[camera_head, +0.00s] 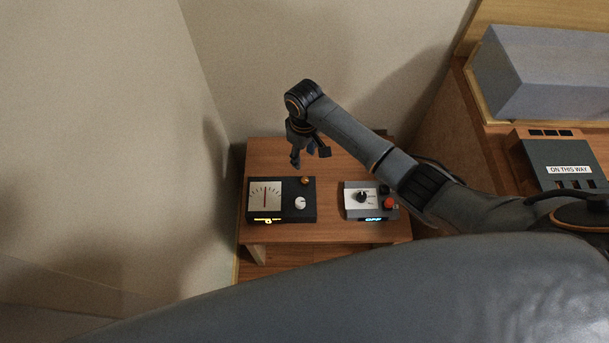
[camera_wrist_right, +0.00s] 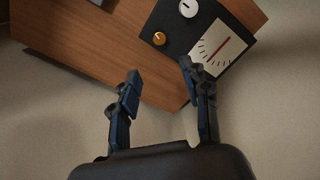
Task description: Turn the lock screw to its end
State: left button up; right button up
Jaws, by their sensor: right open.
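A small brass screw-like knob (camera_head: 305,181), which looks like the lock screw, sits at the top right of a black box with a white needle dial (camera_head: 265,195). It also shows as an orange knob in the right wrist view (camera_wrist_right: 159,38), with a thin mark on its face. A white knob (camera_head: 300,203) is just in front of it. My right gripper (camera_head: 310,158) is open and empty, behind the black box and apart from it. In the wrist view its spread fingers (camera_wrist_right: 160,70) frame the table edge, with the brass knob beyond them.
A grey box (camera_head: 351,187) with a black rotary knob and a red button (camera_head: 389,203) stands to the right on the wooden table (camera_head: 330,222). Walls are close at the left and behind. A panel marked "ON THIS WAY" (camera_head: 570,170) is far right.

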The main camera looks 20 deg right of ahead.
aim_at(305, 179)
notch_tip(305, 179, down, 13)
jog(key=m+b, duration=0.3)
jog(key=b, duration=0.1)
jog(key=shift+s+r+m, duration=0.1)
jog(key=shift+r+m, duration=0.05)
jog(key=shift+m, duration=0.25)
jog(key=shift+d, duration=0.1)
grip_shut()
